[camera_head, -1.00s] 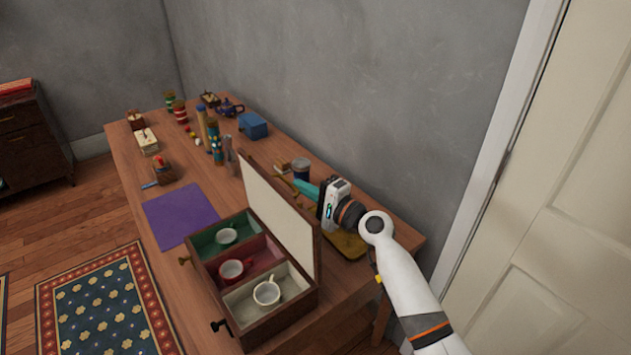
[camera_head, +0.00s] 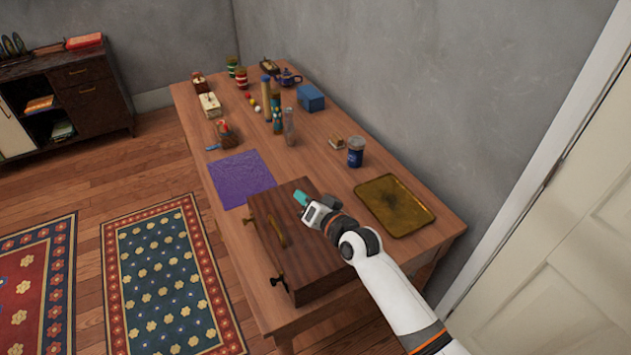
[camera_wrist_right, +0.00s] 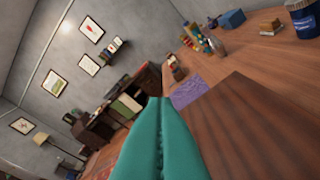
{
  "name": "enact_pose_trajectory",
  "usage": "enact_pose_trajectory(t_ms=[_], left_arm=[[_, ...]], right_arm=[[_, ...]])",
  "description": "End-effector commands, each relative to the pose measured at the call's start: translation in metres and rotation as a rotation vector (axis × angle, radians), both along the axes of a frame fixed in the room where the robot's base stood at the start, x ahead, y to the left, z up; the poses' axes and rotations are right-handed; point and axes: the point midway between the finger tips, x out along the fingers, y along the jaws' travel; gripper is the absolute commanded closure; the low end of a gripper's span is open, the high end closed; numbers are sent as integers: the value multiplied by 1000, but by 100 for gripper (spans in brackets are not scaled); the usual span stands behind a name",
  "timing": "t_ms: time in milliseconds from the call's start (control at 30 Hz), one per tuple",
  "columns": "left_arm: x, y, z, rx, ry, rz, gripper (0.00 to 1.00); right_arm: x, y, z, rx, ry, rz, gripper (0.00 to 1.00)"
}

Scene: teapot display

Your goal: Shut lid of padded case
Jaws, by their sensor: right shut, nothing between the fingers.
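The padded case (camera_head: 300,262) stands at the near end of the table with its wooden lid down flat over the box. A brass handle (camera_head: 277,229) shows on the lid, and dark latches show at its front side. The cups and padded compartments inside are hidden. My right gripper (camera_head: 300,197) is over the far right part of the lid, its teal fingers shut and empty. I cannot tell if it touches the lid. In the right wrist view the shut fingers (camera_wrist_right: 160,140) are beside the brown lid (camera_wrist_right: 255,130). My left gripper is not in view.
A brass tray (camera_head: 394,206) lies right of the case, near the wall. A purple cloth (camera_head: 240,178) lies beyond the case. A dark blue jar (camera_head: 356,152), a blue box (camera_head: 311,97) and several small items stand farther back.

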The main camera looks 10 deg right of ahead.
Motion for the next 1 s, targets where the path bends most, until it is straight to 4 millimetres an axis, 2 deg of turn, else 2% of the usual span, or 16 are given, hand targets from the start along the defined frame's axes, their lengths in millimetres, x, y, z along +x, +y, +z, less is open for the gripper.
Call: enact_pose_trajectory(t_ms=[33, 200, 567, 800, 1000], left_arm=[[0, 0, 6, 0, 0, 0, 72], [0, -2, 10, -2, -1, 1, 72], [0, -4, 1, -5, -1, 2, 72], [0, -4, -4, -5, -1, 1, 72], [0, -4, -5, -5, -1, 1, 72]], right_arm=[[-3, 8, -3, -38, -11, 1, 100], [-10, 28, -24, -185, -65, 2, 100], [-19, 53, -64, -435, -156, -1, 100], [-21, 59, -79, -436, -157, 0, 100], [-22, 61, -83, -435, -158, -1, 100]])
